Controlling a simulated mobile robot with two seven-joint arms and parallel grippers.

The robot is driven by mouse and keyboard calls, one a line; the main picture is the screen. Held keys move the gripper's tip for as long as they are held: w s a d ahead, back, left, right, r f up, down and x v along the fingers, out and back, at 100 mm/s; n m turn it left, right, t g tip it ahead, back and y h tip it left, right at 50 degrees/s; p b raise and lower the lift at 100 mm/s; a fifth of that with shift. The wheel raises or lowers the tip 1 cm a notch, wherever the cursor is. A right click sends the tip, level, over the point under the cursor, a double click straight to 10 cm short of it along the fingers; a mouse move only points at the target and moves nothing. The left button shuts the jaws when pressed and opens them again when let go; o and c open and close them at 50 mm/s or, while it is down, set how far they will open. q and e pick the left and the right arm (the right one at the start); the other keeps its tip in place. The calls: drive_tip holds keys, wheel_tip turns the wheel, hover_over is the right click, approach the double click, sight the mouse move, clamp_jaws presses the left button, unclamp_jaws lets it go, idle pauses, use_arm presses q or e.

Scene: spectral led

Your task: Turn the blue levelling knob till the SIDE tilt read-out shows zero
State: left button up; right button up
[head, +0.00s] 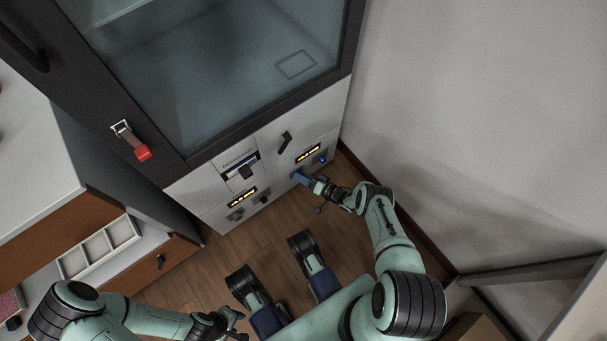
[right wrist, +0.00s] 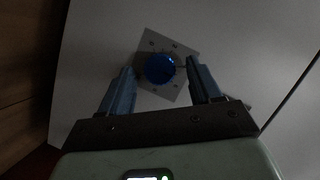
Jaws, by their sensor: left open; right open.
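The blue knob (right wrist: 160,69) sits on a pale square plate with small marks, on the light panel in the right wrist view. My right gripper (right wrist: 160,85) is open, with one finger on each side of the knob; contact cannot be told. In the head view my right gripper (head: 303,177) is at the cabinet's lower right panel, below a lit yellow read-out (head: 308,153) too small to read. A small blue spot (head: 323,160) shows to the right of it. My left gripper (head: 232,320) is open at the bottom, away from the cabinet.
A second lit read-out (head: 242,197) with dark knobs below it is on the left panel. A black handle (head: 285,142) and a red-tagged latch (head: 142,154) are above. A drawer unit with a white divided tray (head: 98,247) stands left. A grey wall is right.

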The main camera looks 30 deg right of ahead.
use_arm(q)
drive_tip(key=shift+s, duration=0.1)
use_arm(e)
drive_tip(key=shift+w, duration=0.1)
drive_tip(key=c, duration=1)
drive_tip(key=shift+c, duration=0.2)
use_arm(q)
drive_tip(key=shift+t, duration=0.7)
drive_tip(key=shift+w+d+r+p, duration=0.1)
drive_tip(key=shift+w+r+p, duration=0.25)
drive_tip(key=shift+w, duration=0.3)
drive_tip(key=shift+w+d+r+p, duration=0.1)
drive_tip(key=shift+w+r+p, duration=0.2)
drive_tip(key=shift+w, duration=0.4)
drive_tip(key=shift+w+d+r+p, duration=0.1)
drive_tip(key=shift+w+r+p, duration=0.25)
drive_tip(key=shift+w, duration=0.3)
use_arm(e)
drive_tip(key=shift+a+r+n+g+h, duration=0.1)
drive_tip(key=shift+a+n+g+h, duration=0.1)
drive_tip(key=shift+n+h, duration=0.95)
drive_tip(key=shift+a+r+n+g+h, duration=0.15)
drive_tip(key=shift+n+h, duration=0.5)
drive_tip(key=shift+n, duration=0.9)
drive_tip(key=shift+f, duration=0.1)
